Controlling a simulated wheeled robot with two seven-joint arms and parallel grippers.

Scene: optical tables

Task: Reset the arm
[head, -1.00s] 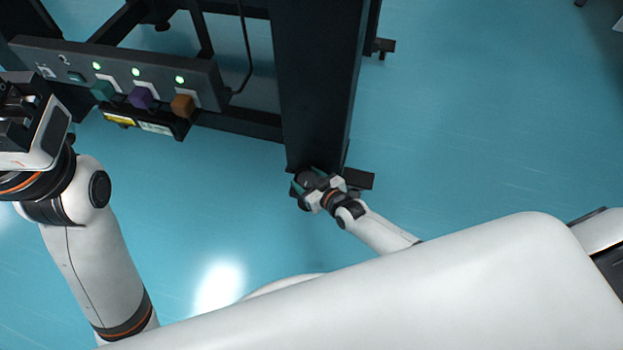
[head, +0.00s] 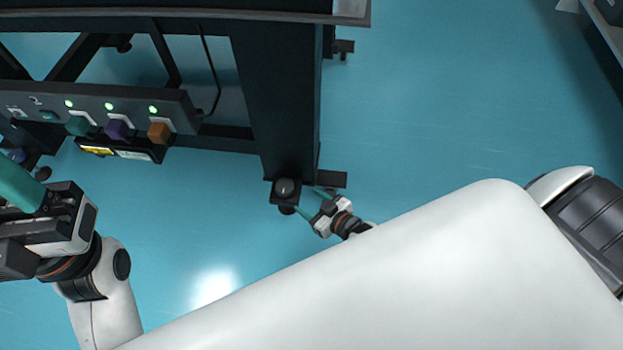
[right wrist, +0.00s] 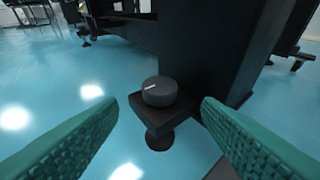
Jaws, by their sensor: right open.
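My right gripper (head: 314,203) is open and empty at the foot of the table leg in the head view. Its two green ridged fingers also show in the right wrist view (right wrist: 163,125), apart on either side. Between and beyond them is a round black knob (right wrist: 160,91) with a white mark, on a small dark block. The knob (head: 285,187) sits by the leg's base in the head view, with the fingertips close but apart from it. My left gripper (head: 22,188) is at the left edge of the head view, partly cut off, so its jaws cannot be judged.
The dark table frame (head: 280,100) fills the upper left of the head view. A panel (head: 85,105) on it has green lights and several coloured plugs or buttons. A foot (head: 333,179) sticks out right of the leg. The blue floor (head: 430,110) at right is clear.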

